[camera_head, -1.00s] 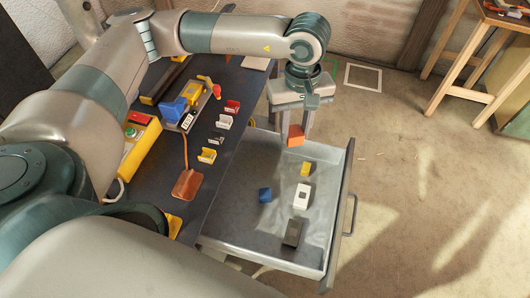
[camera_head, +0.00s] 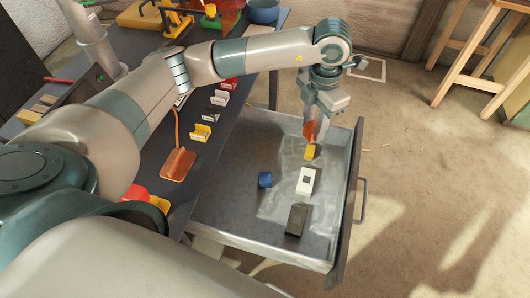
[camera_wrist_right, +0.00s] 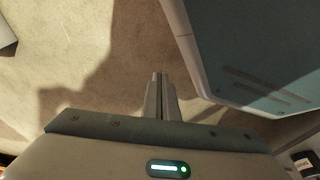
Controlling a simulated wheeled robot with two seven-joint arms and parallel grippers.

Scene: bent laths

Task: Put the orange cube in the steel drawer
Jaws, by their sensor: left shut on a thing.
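The orange cube (camera_head: 309,133) is in my left gripper (camera_head: 314,134), which is shut on it and partly hides it. The gripper points down into the far end of the open steel drawer (camera_head: 232,226), with the cube just beyond a yellow block (camera_head: 310,152) in the picture. I cannot tell whether the cube touches the drawer floor. In the right wrist view, my right gripper (camera_wrist_right: 160,78) has its two fingers together with nothing visible between them.
The drawer also holds a blue block (camera_head: 264,180), a white block (camera_head: 306,181) and a dark grey block (camera_head: 296,219). The dark workbench (camera_head: 187,205) on the left carries several small coloured holders and an orange paddle-like piece (camera_head: 178,165). A wooden stool (camera_head: 465,60) stands back right.

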